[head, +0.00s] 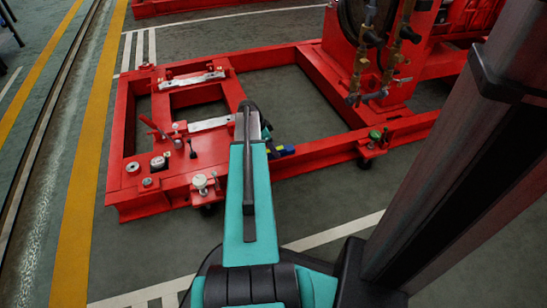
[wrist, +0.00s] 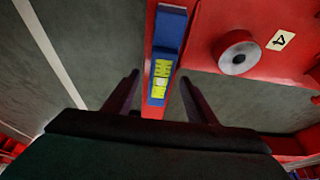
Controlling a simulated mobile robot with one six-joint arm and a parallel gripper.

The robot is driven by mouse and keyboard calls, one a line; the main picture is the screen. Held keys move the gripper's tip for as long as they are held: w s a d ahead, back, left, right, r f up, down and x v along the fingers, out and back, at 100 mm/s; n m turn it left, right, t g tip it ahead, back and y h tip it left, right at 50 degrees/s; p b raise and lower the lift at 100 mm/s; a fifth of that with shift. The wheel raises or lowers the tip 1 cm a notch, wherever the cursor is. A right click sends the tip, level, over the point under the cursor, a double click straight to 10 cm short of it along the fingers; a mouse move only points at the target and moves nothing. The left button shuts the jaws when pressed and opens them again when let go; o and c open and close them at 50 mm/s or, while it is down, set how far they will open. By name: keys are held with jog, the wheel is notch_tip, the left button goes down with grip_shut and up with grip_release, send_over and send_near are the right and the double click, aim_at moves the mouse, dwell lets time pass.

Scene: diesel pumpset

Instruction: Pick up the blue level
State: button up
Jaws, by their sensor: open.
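The blue level (wrist: 169,30) lies lengthwise along a narrow red beam (wrist: 154,112) in the wrist view. A yellow-green vial window is set in its nearer part. My gripper (wrist: 159,77) is open and empty, with one dark finger on each side of the level's near part. I cannot tell how far the fingertips are above it. In the head view, a small blue piece (head: 287,150) shows on the red frame just right of my arm's far end. My arm hides much of that spot, and the fingers are not clear there.
The red frame (head: 322,152) holds several fittings. Brass valves (head: 380,50) stand at the back right. Open floor surrounds the frame.

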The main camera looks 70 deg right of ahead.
jog(key=shift+b+x, duration=0.55)
jog(key=shift+x, duration=0.8)
jog(key=shift+c, duration=0.6)
grip_shut()
